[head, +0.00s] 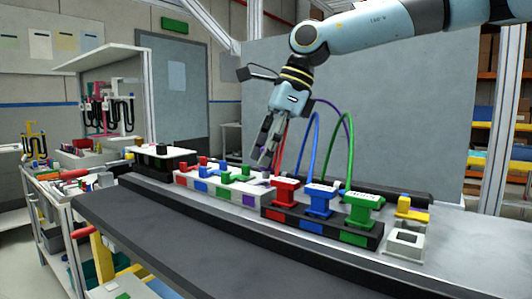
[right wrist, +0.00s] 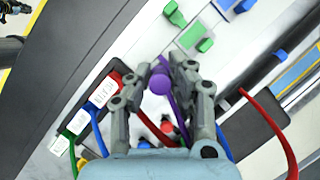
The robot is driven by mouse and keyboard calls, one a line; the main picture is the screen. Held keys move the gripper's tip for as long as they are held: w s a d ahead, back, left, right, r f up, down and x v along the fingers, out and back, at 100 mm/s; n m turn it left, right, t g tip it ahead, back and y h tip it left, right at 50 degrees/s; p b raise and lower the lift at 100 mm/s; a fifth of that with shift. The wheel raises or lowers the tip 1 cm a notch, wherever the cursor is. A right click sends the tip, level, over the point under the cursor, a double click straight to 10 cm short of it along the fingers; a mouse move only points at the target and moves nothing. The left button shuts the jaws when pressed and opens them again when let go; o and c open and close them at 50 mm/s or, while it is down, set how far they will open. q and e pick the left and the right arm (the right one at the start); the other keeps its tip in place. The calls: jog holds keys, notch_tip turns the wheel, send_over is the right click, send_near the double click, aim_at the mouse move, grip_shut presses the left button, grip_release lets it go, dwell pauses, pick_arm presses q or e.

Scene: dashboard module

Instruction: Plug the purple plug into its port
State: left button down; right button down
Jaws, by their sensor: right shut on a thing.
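My right gripper (head: 262,160) is shut on the purple plug (right wrist: 160,82), which shows between the fingertips in the right wrist view. A purple cable (right wrist: 178,112) runs from the plug back between the fingers. In the head view the gripper is above the right end of the white port block (head: 214,191). That block has red, blue, green and purple marks on its front, with the purple mark (head: 249,200) at its right end. The purple port's opening is hidden, and I cannot tell whether the plug touches the block. My left gripper is not in view.
A black block (head: 297,226) to the right holds a red plug (head: 286,191), a blue plug (head: 320,198) and a green plug (head: 361,206). Their cables arch up close to my gripper. A yellow part (head: 411,210) stands farther right. The dark front strip is clear.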

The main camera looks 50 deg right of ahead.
aim_at(265, 172)
jog(key=shift+b, duration=0.5)
dwell(0.9)
jog(key=shift+f+b, duration=1.15)
jog(key=shift+f, duration=0.15)
jog(key=shift+r, duration=0.2)
jog(key=shift+r+p, duration=0.35)
jog(key=shift+r, duration=0.5)
jog(key=shift+b, duration=0.55)
dwell(1.1)
jog(key=shift+f+b, duration=0.8)
jog(key=shift+f, duration=0.2)
jog(key=c, duration=1.1)
grip_release()
